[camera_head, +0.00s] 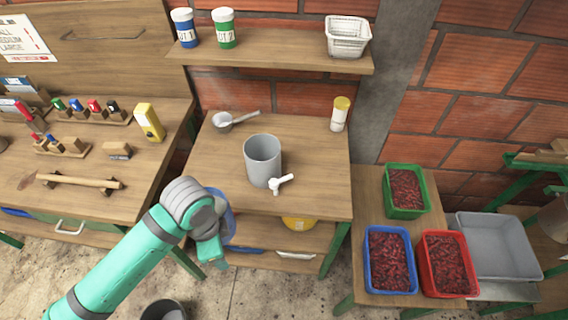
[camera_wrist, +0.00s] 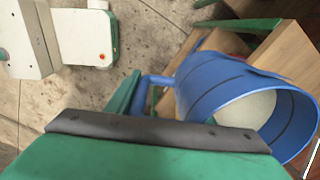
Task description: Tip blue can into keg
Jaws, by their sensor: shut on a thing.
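The keg (camera_head: 262,162) is a grey open-topped cylinder with a white tap at its lower front, standing upright on the middle table. My gripper (camera_head: 212,252) is in front of the table, to the left of and nearer than the keg. It is shut on the handle of the blue can (camera_wrist: 205,85), which is apart from the keg. In the wrist view the can's open mouth faces lower right, and pale contents show inside. In the head view only a blue edge of the can (camera_head: 230,222) shows past my wrist, so its tilt is hard to tell.
A shelf (camera_head: 270,59) above holds two lidded jars and a white basket (camera_head: 347,37). Green, blue and red crates of red pods sit at right. A grey bucket (camera_head: 163,311) is on the floor.

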